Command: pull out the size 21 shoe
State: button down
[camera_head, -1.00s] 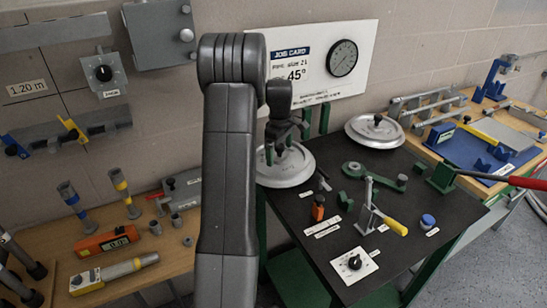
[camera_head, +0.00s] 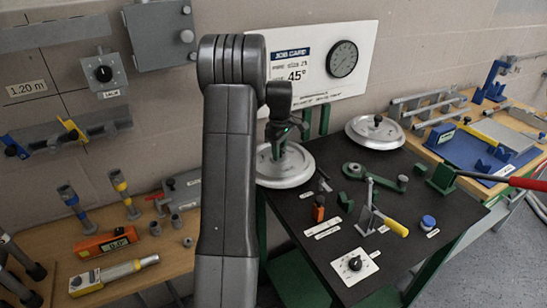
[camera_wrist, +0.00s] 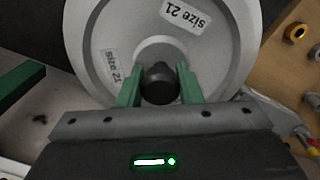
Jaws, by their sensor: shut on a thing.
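The size 21 shoe is a round grey-white disc (camera_head: 284,172) at the back left of the dark table. In the wrist view the disc (camera_wrist: 210,58) carries two "size 21" labels and has a dark knob (camera_wrist: 159,88) at its centre. My gripper (camera_wrist: 159,80) is shut on this knob, with one green finger on each side. In the head view my gripper (camera_head: 281,148) is over the disc, and my arm hides part of the disc's left side. The disc lies roughly flat; any gap beneath it cannot be made out.
A second round disc (camera_head: 375,131) with a dark knob sits at the table's back right. The dark table (camera_head: 300,212) also holds a yellow-handled clamp (camera_head: 384,218), a dial plate (camera_head: 354,265) and small parts. A job card (camera_head: 318,62) stands behind, close to the wall.

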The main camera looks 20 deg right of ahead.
jog(key=shift+g+p, duration=0.3)
jog(key=shift+p, duration=0.85)
jog(key=shift+r, duration=0.6)
jog(key=c, duration=1.4)
grip_release()
jog(key=o, duration=0.5)
jog(key=shift+w+d+f, duration=0.1)
jog(key=shift+d, duration=0.05)
jog(key=shift+c, duration=0.2)
jog(key=shift+p, duration=0.3)
